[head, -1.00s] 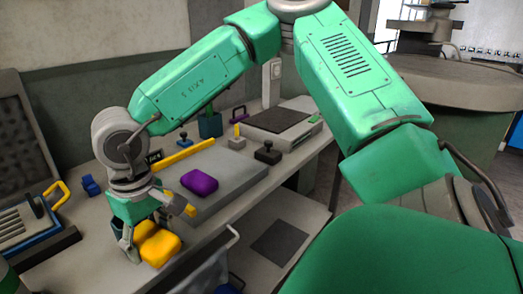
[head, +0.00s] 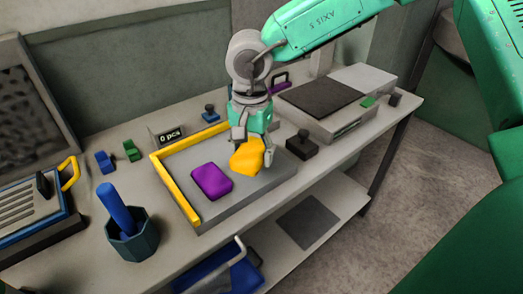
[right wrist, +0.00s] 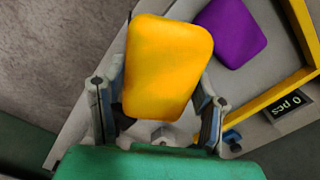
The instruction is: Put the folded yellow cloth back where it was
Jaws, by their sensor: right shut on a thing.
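My right gripper (head: 254,145) is shut on the folded yellow cloth (head: 246,161), with a finger on either side of it. The cloth appears to be over the right part of a grey plate (head: 240,199) edged with yellow rails (head: 176,189). I cannot tell whether it touches the plate. In the right wrist view, the cloth (right wrist: 168,66) sits between the two fingers (right wrist: 156,112), tilted a little. A folded purple cloth (head: 211,181) lies on the plate, left of the yellow one, apart from it. My left gripper is not in view.
A display reading 0 pcs (head: 171,137) stands behind the plate. A dark knobbed block (head: 302,146) is close on the right, before a flat-topped device (head: 321,97). A lower shelf (head: 330,200) runs below.

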